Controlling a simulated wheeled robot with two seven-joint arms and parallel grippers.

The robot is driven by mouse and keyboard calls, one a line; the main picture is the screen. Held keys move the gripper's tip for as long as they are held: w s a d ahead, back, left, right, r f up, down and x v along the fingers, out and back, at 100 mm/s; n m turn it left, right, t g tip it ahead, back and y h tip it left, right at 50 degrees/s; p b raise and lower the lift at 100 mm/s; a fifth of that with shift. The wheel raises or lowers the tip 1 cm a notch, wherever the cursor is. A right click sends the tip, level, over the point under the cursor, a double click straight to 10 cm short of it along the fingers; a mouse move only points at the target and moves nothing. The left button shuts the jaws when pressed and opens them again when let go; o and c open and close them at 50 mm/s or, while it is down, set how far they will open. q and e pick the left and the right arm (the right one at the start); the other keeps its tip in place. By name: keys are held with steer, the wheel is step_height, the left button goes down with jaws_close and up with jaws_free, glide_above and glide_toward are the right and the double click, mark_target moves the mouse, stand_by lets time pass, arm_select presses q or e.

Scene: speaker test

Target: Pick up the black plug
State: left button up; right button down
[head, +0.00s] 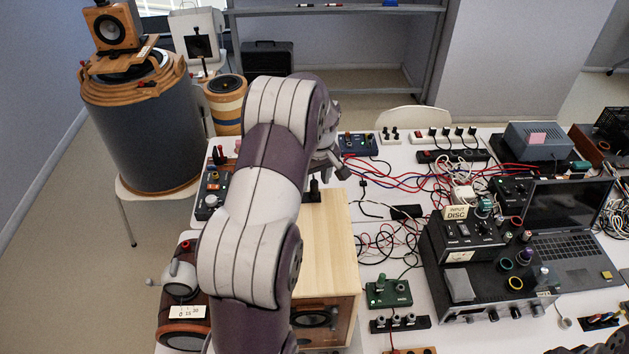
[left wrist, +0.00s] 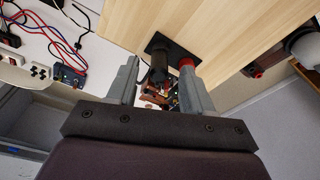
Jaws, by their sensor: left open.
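The black plug (left wrist: 158,66) stands upright in a dark base plate (left wrist: 172,47) on a light wooden box top, beside a red plug (left wrist: 187,66), in the left wrist view. In the head view, a dark upright piece (head: 314,188) on the wooden speaker box (head: 328,235) looks like the same plug, partly hidden by my arm. My left gripper (left wrist: 158,72) is open, with one finger on each side of the black plug; the right finger is close to the red plug. Contact cannot be made out. In the head view, my left gripper (head: 330,162) is above the box's back end, mostly hidden by the arm.
Red, blue and black cables (head: 410,172) cross the white table right of the box. A black amplifier (head: 480,265), a laptop (head: 570,220) and a green connector box (head: 388,293) stand there. A large speaker drum (head: 145,125) stands at the left.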

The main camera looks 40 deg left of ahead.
arm_select(q)
steer(key=shift+w+a+f, duration=0.15)
steer(key=shift+w+f, duration=0.5)
steer(key=shift+f, duration=0.3)
steer(key=shift+s+r, duration=0.25)
steer(key=shift+s, duration=0.4)
steer(key=shift+s+r, duration=0.1)
steer(key=shift+s, duration=0.1)
steer(key=c, duration=0.5)
jaws_close()
steer(key=shift+w, duration=0.35)
steer(key=shift+s, duration=0.15)
arm_select(e)
steer(key=shift+s+r, duration=0.1)
steer(key=shift+r, duration=0.25)
